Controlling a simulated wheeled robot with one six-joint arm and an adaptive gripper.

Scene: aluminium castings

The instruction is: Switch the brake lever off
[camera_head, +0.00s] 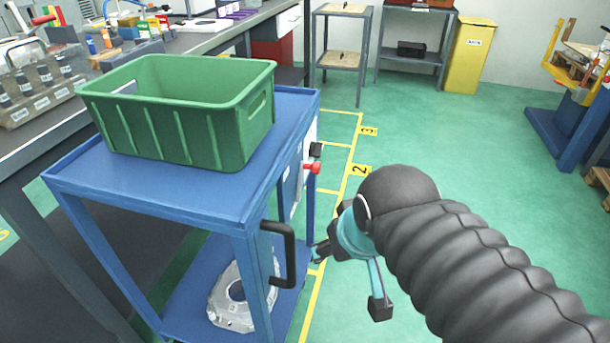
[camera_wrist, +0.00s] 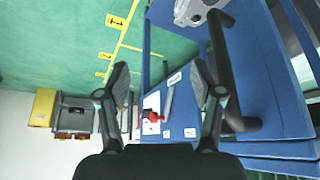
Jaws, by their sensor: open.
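The brake lever has a red part (camera_head: 312,166) on the right side of the blue trolley (camera_head: 75,183). In the wrist view, the red part (camera_wrist: 153,117) shows on a white panel, with a grey bar beside it and small white labels around. I cannot tell which setting the lever is in. My gripper (camera_head: 350,280) is to the right of the trolley, lower in the picture than the lever. In the wrist view my gripper (camera_wrist: 161,82) is open and empty. The red part appears between its fingers, beyond them and apart from them.
A black handle (camera_head: 289,255) juts from the trolley near my gripper. A green crate (camera_head: 180,120) stands on its top, and a metal casting (camera_head: 230,305) lies on its lower shelf. Green floor with yellow lines is free to the right. A yellow bin (camera_head: 468,55) stands behind.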

